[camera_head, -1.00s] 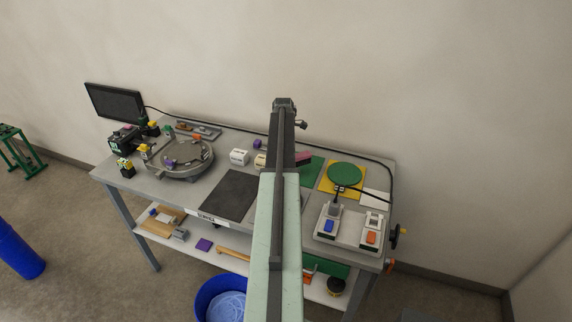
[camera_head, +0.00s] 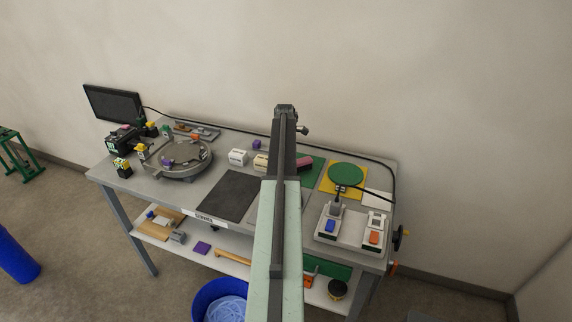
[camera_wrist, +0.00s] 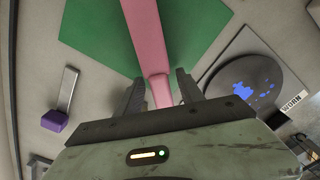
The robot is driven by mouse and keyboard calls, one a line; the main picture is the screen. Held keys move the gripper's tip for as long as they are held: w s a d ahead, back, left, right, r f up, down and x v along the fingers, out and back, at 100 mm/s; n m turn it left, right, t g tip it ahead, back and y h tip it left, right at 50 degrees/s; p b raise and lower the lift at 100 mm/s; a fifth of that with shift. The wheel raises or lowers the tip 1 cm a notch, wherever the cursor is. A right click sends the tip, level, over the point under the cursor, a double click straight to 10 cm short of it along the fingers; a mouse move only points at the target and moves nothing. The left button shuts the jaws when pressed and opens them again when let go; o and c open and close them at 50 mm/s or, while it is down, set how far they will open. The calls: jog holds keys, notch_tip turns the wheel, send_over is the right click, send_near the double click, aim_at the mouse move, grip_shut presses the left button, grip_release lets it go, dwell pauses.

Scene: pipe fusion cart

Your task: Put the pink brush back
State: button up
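The pink brush (camera_head: 304,163) shows to the right of my arm in the head view, by the green mat (camera_head: 311,176). In the wrist view the brush (camera_wrist: 148,38) runs from the top edge, over the green mat (camera_wrist: 200,20), and its narrower handle reaches down between my fingers. My gripper (camera_wrist: 160,88) is open, with one finger on each side of the handle and small gaps visible. Whether the brush rests on the mat or is raised cannot be told. My arm hides the gripper in the head view.
A dark disc with blue spots (camera_wrist: 257,84) and a "WORN" label (camera_wrist: 293,100) lies right in the wrist view; a purple-ended piece (camera_wrist: 56,120) lies left. A green disc (camera_head: 345,174), a tray with switches (camera_head: 352,229) and a clamp ring (camera_head: 180,162) stand on the cart.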

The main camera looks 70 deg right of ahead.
jog(key=shift+r, duration=0.1)
notch_tip(320, 180, up, 12)
jog(key=p, duration=1.2)
jog(key=shift+r, duration=0.15)
